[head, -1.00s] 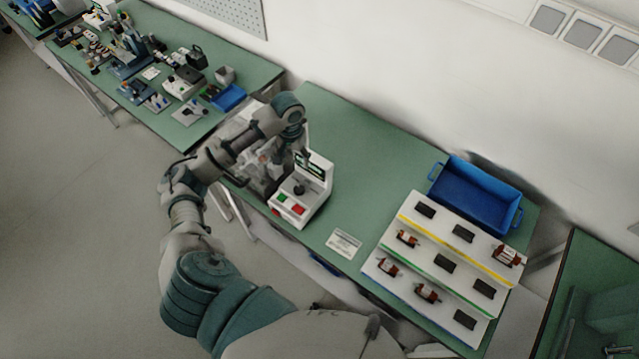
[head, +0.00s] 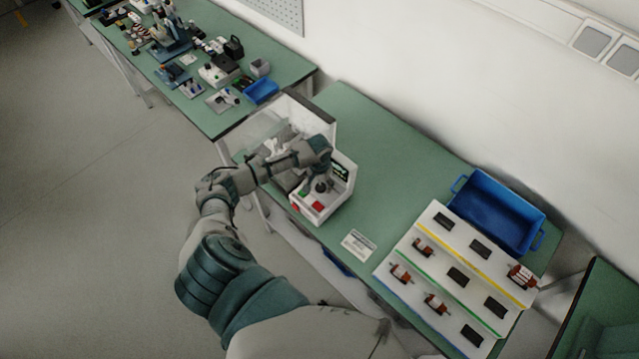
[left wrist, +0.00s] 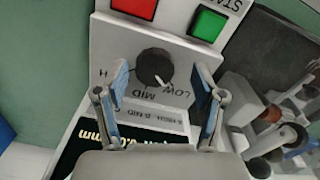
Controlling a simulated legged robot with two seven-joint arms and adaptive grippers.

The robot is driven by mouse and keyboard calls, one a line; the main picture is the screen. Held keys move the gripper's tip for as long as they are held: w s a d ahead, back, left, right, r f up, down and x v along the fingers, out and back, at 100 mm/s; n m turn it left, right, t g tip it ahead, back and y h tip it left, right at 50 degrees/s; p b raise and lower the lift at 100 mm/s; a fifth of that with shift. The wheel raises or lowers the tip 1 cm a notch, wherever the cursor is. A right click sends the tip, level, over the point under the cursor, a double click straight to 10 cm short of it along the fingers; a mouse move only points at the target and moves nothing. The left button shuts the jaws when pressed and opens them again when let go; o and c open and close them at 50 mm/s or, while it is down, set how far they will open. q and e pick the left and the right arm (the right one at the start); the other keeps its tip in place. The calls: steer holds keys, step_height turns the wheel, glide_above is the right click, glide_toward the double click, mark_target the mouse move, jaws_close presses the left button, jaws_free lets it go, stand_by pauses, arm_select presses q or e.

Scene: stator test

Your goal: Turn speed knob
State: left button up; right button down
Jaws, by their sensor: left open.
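The black speed knob (left wrist: 154,67) sits on the white control box in the left wrist view, with a white pointer mark and the labels LOW, MID and H around it. My left gripper (left wrist: 163,82) is open, with one blue-padded finger on each side of the knob and a gap on both sides. In the head view the left gripper (head: 319,184) is over the control box (head: 337,203) and partly hides the knob. The red button (left wrist: 135,7) and green START button (left wrist: 208,24) lie beyond the knob in the wrist view. My right gripper does not show.
A clear-walled enclosure (head: 262,125) stands left of the control box. A stepped white rack (head: 440,285) with motor parts and a blue bin (head: 498,212) stand at the right. A printed card (head: 358,245) lies on the green table (head: 385,150).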

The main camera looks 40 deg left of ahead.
arm_select(q)
steer(key=shift+d, duration=0.3)
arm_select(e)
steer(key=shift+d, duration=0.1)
arm_select(q)
steer(key=shift+c, duration=0.9)
steer(key=c, duration=1)
steer(key=shift+o, duration=0.2)
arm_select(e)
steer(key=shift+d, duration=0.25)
